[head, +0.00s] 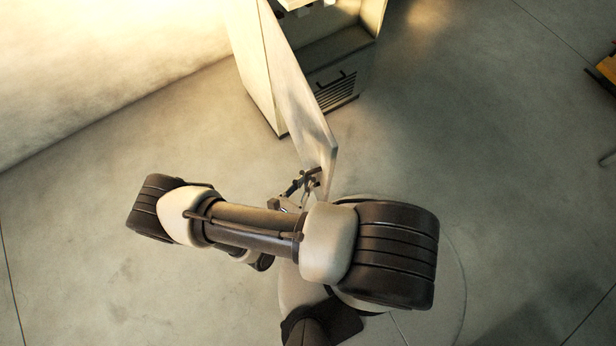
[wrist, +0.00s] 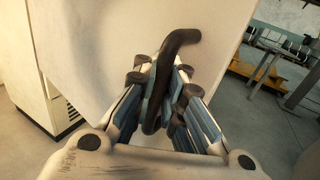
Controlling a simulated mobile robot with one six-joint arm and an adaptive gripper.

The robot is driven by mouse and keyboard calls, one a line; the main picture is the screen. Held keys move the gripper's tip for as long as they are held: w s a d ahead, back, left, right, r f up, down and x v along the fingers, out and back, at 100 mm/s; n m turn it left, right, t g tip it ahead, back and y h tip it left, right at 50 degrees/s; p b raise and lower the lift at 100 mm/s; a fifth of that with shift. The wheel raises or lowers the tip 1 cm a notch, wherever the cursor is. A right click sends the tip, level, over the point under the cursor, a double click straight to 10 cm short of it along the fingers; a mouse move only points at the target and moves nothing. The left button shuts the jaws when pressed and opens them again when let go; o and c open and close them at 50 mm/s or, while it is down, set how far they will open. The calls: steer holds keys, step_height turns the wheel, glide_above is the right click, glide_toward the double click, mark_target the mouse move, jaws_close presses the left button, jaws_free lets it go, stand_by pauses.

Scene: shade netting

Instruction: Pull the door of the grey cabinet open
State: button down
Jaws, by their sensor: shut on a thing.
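The grey cabinet (head: 252,72) stands at the top middle of the head view. Its door (head: 300,100) is swung well out toward me, and the inside shows. In the wrist view the door's pale face (wrist: 120,38) fills the middle, with a dark bent handle (wrist: 181,40) on it. My gripper (wrist: 162,92) is shut on the handle, one finger on each side of the bar. In the head view my gripper (head: 301,188) is at the door's near edge, partly hidden by my arm.
A drawer or vented panel with a dark handle (head: 336,84) shows inside the cabinet, low down. A wall (head: 90,60) runs along the left. Bare floor (head: 480,150) lies open to the right. An orange and metal object (head: 606,68) stands at the far right.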

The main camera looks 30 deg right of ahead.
steer(key=shift+s, duration=0.25)
steer(key=c, duration=2)
jaws_free()
steer(key=shift+s, duration=0.15)
steer(key=o, duration=0.3)
steer(key=shift+a, duration=0.15)
steer(key=shift+o, duration=0.2)
steer(key=shift+w, duration=0.2)
steer(key=v, duration=1.2)
